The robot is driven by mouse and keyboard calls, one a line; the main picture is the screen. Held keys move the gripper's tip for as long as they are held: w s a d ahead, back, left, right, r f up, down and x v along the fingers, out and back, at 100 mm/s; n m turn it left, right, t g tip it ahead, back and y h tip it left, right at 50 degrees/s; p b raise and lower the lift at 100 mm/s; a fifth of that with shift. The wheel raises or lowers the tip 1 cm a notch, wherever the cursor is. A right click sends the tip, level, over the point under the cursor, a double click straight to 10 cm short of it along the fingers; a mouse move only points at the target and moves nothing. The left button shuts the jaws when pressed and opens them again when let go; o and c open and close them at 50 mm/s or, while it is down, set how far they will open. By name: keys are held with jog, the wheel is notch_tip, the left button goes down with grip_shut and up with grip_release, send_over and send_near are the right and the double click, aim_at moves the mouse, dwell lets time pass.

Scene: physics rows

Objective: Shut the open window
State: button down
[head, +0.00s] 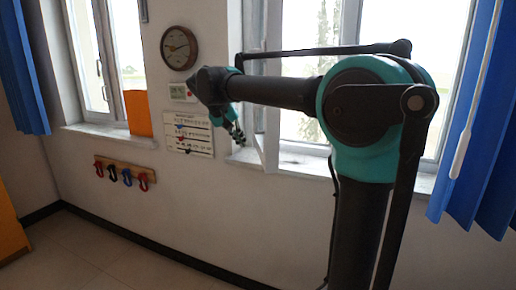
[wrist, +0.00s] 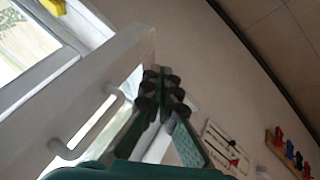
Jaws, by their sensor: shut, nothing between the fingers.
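The right window (head: 300,128) stands behind my arm in the head view. Its white sash (head: 270,130) is swung into the room, with its lower corner over the sill. In the wrist view the white sash frame (wrist: 120,55) fills the left side and carries a white bar handle (wrist: 88,132). My gripper (head: 239,136) is beside the sash, on its left in the head view. In the wrist view my gripper (wrist: 164,82) is shut and empty, to the right of the handle and near the sash edge. I cannot tell whether it touches the sash.
The window sill (head: 300,162) runs below the sash. On the wall left of my gripper are a clock (head: 179,47), a small panel (head: 181,92), a notice board (head: 190,134) and a hook rack (head: 124,173). A blue curtain (head: 485,130) hangs at right. The floor at lower left is clear.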

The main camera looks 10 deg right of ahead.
jog(key=shift+w+d+f, duration=0.8)
jog(key=shift+d, duration=0.3)
jog(key=shift+w+d+f, duration=0.75)
jog(key=shift+w+d, duration=0.1)
jog(key=shift+d, duration=0.25)
jog(key=shift+w+d+f, duration=0.8)
jog(key=shift+d, duration=0.3)
